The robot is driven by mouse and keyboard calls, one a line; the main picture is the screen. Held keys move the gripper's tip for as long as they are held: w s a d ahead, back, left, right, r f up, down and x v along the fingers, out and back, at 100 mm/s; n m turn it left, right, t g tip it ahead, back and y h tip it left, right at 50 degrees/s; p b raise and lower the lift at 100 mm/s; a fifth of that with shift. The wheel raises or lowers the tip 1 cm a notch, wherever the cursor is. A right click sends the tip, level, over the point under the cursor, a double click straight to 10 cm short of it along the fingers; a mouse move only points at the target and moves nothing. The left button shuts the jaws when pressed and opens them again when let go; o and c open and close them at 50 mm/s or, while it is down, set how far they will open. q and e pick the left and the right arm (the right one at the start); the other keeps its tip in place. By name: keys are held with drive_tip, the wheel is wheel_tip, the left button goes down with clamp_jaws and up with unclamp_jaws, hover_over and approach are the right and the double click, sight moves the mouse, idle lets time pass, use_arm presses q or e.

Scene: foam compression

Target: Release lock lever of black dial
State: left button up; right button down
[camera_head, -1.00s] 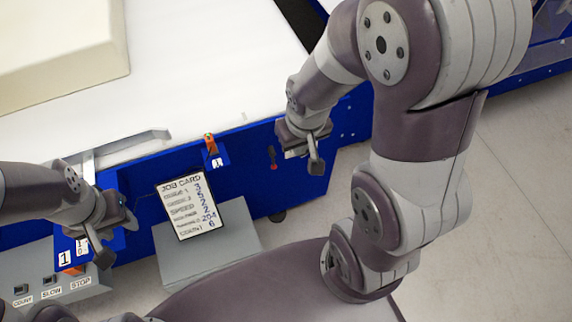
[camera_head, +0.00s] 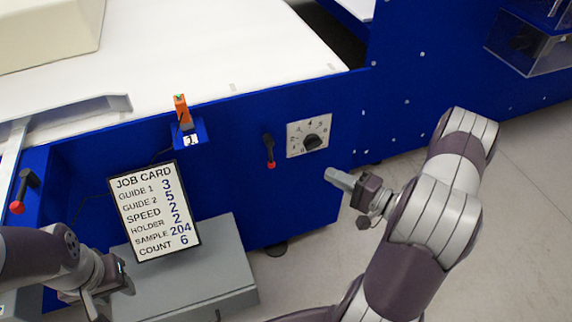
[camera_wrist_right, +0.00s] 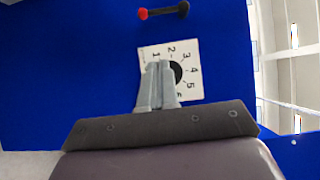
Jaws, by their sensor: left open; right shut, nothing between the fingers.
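The black dial (camera_head: 313,142) sits on a white numbered plate on the blue machine front in the head view. In the right wrist view the dial (camera_wrist_right: 176,73) is partly hidden behind my fingers. A lock lever (camera_head: 269,150) with a black arm and red tip is left of the plate, its red end hanging down. The lever (camera_wrist_right: 163,11) also shows at the top of the right wrist view. My right gripper (camera_head: 338,179) is shut and empty, below and right of the dial, apart from it. My left gripper (camera_head: 97,294) is open at the lower left, away from the dial.
A second red-tipped lever (camera_head: 24,190) is at the far left. An orange piece (camera_head: 182,110) sits in a small blue holder marked 1. The floor at right is clear.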

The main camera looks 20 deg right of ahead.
sight(270, 152)
drive_tip(key=s+a+b+x, duration=0.1)
drive_tip(key=b+x, duration=0.3)
drive_tip(key=x, duration=0.9)
drive_tip(key=shift+s+a+b, duration=0.25)
drive_tip(key=shift+a+b, duration=0.1)
drive_tip(key=shift+a, duration=0.3)
drive_tip(key=shift+f, duration=0.1)
